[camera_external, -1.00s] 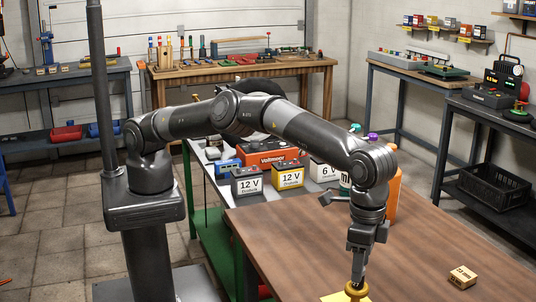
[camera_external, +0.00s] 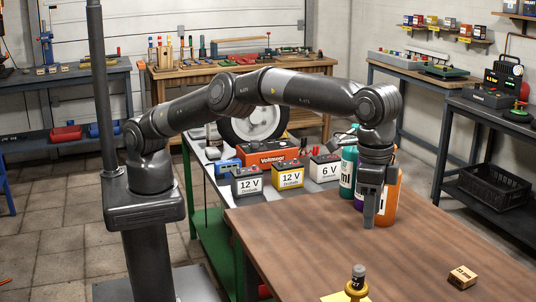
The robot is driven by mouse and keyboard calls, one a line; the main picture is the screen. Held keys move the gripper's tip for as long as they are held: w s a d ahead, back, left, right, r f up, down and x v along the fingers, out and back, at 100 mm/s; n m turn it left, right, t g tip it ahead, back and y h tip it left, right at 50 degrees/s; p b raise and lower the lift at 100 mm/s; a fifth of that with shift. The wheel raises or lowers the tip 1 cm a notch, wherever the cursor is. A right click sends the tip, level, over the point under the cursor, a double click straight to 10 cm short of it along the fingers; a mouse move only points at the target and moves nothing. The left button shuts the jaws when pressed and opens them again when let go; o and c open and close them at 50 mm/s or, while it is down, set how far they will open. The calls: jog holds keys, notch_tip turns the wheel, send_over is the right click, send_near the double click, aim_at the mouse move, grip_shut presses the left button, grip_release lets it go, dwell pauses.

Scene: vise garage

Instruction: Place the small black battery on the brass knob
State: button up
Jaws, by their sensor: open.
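The small black battery (camera_external: 358,277) stands upright on top of the round brass knob (camera_external: 356,291) at the bottom edge of the external view. Its lower end appears to touch the knob, and nothing grips it. My gripper (camera_external: 374,223) is above and beyond the knob in the picture, pointing down over the wooden table. It is open and holds nothing visible. It is clear of the battery. The bottom of the knob's mount is cut off by the frame.
A yellow piece (camera_external: 332,298) lies at the knob's base. A small wooden block (camera_external: 463,277) is on the wooden table (camera_external: 300,240) at right. An orange bottle (camera_external: 391,195) and a teal bottle (camera_external: 348,172) stand behind my gripper. Box-shaped batteries (camera_external: 288,178) stand at back left. The table's middle is clear.

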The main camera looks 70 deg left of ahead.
jog(key=w+a+r+t, duration=0.1)
jog(key=w+a+r, duration=0.5)
jog(key=a+r, duration=0.3)
jog(key=w+a+r+n+t, duration=0.1)
jog(key=a+r, duration=0.2)
jog(key=a, duration=0.6)
jog(key=w+a+r+n, duration=0.1)
jog(key=a+r, duration=0.3)
jog(key=a, duration=0.5)
jog(key=w+a+r+n+t, duration=0.1)
jog(key=w+a+r, duration=0.15)
jog(key=a, duration=0.65)
jog(key=s+a+n, duration=0.1)
jog(key=s+a, duration=0.3)
jog(key=a, duration=0.8)
jog(key=s+a+f+n+t, duration=0.1)
jog(key=s+a+f+n, duration=0.1)
jog(key=s+a+f, duration=0.3)
jog(key=s+a+f+n+t, duration=0.1)
jog(key=s+a+f+n, duration=0.2)
jog(key=s+a, duration=0.9)
jog(key=shift+s+a+f, duration=0.3)
jog(key=shift+a+f, duration=0.65)
jog(key=shift+a, duration=1.7)
